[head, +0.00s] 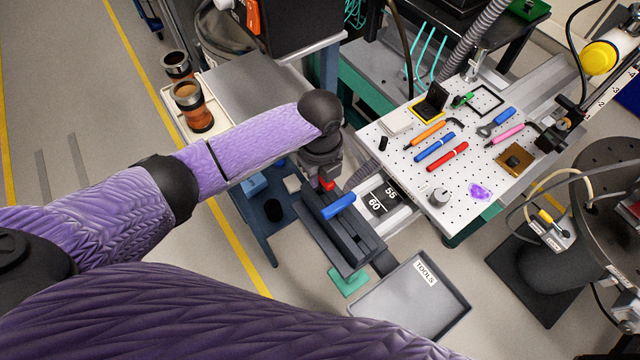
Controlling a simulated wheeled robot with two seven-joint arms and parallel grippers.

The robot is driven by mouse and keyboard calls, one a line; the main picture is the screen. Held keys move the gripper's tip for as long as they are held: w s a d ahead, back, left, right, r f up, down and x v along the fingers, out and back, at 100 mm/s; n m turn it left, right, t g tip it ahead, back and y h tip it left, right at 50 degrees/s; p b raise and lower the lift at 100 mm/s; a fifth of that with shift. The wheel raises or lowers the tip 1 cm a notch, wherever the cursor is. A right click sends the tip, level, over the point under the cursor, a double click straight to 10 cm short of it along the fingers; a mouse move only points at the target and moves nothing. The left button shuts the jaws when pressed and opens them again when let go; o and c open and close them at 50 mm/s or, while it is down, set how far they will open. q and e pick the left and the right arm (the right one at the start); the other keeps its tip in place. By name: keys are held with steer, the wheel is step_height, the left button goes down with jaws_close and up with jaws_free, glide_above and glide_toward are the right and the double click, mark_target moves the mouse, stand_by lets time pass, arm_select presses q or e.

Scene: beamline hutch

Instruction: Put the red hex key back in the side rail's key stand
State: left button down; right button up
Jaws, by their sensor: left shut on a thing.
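My left gripper (322,168) is at the near-left side of the side rail, seen from above, with its fingers mostly hidden by its own wrist. It is shut on a red handle, which I take as the red hex key (327,184); only a small part shows just below the gripper. The dark grey key stand (350,246) is right below it, with long slots along its top. A blue-handled key (338,207) lies tilted at the stand. I cannot tell whether the red key touches the stand. My right gripper is not in view.
A perforated board (406,161) to the right carries several tools, including a red-handled one (447,157). A grey TOOLS tray (397,309) lies in front, looking empty. A scale label reads 55 and 60 beside the stand.

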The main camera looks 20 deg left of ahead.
mark_target(320, 183)
arm_select(q)
steer(key=shift+f+b, duration=0.4)
steer(key=shift+f, duration=1.15)
steer(key=c, duration=0.5)
jaws_free()
steer(key=shift+c, duration=0.2)
steer(key=shift+r, duration=0.1)
step_height(320, 183, up, 12)
steer(key=p, duration=0.4)
steer(key=shift+r, duration=0.25)
